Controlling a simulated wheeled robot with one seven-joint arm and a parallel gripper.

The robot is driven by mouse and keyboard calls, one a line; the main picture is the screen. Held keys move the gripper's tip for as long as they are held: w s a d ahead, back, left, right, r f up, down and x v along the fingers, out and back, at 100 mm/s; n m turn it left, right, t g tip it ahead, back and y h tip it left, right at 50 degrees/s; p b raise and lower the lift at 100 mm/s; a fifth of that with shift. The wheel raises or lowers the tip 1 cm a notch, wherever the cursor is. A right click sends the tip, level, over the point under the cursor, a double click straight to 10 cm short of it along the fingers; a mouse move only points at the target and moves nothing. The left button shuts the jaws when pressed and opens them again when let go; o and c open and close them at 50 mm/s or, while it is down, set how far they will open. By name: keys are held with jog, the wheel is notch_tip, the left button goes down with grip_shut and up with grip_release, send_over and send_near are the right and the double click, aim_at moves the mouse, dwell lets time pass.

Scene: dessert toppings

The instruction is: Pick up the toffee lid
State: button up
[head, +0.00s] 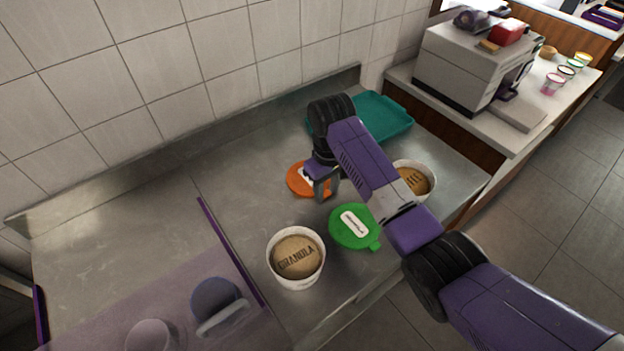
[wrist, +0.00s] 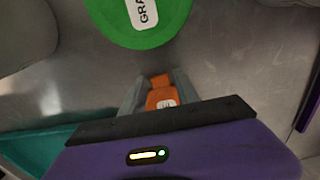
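The orange lid (head: 299,184), with a white label I cannot read, lies flat on the steel counter; I take it for the toffee lid. My gripper (head: 326,193) points down over its right side and hides part of it. In the wrist view, the two grey fingers (wrist: 158,80) stand apart, with the lid's orange tab (wrist: 160,81) between them and small gaps beside it. The rest of the lid is hidden behind the gripper body. A green lid (head: 345,238) lies nearby; its label starts "GRA" in the wrist view (wrist: 160,34).
A tub marked GRANOLA (head: 296,262) stands at the front, and another tub (head: 427,168) stands right, partly behind my arm. A teal tray (head: 389,118) lies at the back. A purple strip (head: 229,249) edges the left area. The back-left counter is clear.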

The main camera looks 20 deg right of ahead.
grip_shut()
